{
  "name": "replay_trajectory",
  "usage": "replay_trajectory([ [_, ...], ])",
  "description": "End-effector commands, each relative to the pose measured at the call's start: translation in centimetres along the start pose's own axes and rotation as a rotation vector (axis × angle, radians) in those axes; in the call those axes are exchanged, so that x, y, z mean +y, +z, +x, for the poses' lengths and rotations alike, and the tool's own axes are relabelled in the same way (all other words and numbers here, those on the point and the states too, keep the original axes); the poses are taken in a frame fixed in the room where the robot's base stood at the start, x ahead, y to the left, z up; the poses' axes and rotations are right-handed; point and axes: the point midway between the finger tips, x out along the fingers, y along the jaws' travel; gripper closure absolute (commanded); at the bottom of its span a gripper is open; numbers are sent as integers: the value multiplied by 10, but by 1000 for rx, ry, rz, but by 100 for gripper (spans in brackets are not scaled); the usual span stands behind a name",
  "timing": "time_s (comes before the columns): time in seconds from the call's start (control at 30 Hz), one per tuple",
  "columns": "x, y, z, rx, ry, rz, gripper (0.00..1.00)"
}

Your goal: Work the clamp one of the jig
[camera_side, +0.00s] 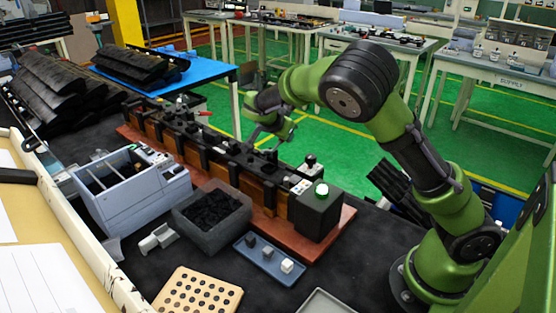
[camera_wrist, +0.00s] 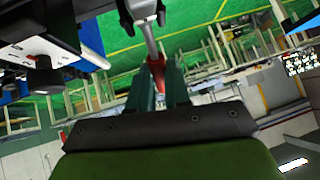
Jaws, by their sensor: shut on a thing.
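The jig (camera_side: 215,155) is a long row of black and brown blocks on a red-brown base board. My gripper (camera_side: 262,142) is over the right half of the jig in the side view. In the wrist view my gripper (camera_wrist: 160,88) has its two dark green fingers on either side of the red end of a metal clamp lever (camera_wrist: 149,38), shut on it. The clamp's mount is at the top edge, partly cut off. Another clamp with a red handle (camera_side: 204,113) stands at the jig's far left part. The held handle is hard to make out in the side view.
In front lie a grey bin of black clips (camera_side: 212,214), a blue tray with small blocks (camera_side: 270,262) and a grey-blue machine (camera_side: 130,190). A perforated tan block (camera_side: 198,292) is nearest.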

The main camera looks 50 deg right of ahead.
Motion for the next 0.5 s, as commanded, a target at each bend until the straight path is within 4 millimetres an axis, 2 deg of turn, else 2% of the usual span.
replay_trajectory([
  [0.2, -3, 1, -12, 189, -16, -39, 100],
  [0.5, -5, 2, -22, 363, -27, -70, 100],
])
